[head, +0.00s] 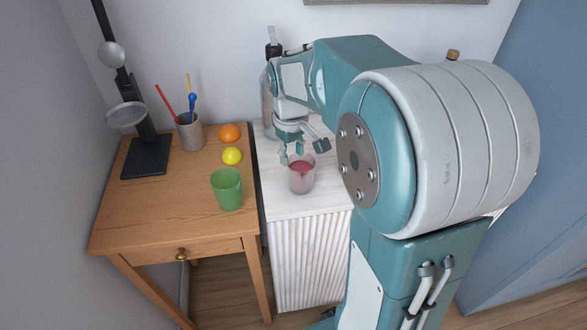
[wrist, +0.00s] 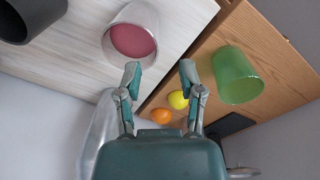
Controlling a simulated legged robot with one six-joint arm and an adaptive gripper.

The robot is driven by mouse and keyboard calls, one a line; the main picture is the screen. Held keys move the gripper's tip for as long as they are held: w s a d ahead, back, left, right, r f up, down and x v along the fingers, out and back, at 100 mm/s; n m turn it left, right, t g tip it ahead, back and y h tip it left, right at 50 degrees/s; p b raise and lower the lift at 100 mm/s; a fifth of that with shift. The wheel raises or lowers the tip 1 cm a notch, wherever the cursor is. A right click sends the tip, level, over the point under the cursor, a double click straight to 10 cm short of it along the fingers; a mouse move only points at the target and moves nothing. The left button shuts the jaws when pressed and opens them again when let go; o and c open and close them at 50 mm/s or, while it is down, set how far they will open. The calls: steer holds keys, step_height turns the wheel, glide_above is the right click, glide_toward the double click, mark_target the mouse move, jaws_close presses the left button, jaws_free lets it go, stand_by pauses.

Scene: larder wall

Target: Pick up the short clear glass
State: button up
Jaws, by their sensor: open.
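The short clear glass (head: 301,176) holds something dark pink and stands upright on the white cabinet top, near its front left. It also shows at the top of the wrist view (wrist: 131,42). My gripper (head: 296,157) is open and empty, just behind and above the glass in the head view. The glass is not between the fingers. I cannot tell if a finger touches it.
A wooden table (head: 150,215) adjoins the white cabinet (head: 280,205). A green cup (head: 227,190), a lemon (head: 232,156), an orange (head: 229,132) and a utensil cup (head: 189,134) stand on it. A tall bottle (head: 267,105) is behind my gripper. A dark cylinder (wrist: 30,18) shows in the wrist view.

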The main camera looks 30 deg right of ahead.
mark_target(293, 170)
steer(key=shift+w+d+f, duration=0.3)
steer(key=shift+w+f, duration=0.05)
steer(key=shift+w, duration=0.05)
steer(key=shift+d+f, duration=0.1)
steer(key=shift+f, duration=0.15)
step_height(293, 170, down, 5)
steer(key=shift+f, duration=0.2)
steer(key=f, duration=0.4)
steer(key=shift+w+f, duration=0.2)
steer(key=shift+f, duration=0.05)
steer(key=shift+d+f, duration=0.1)
steer(key=shift+f, duration=0.15)
jaws_close()
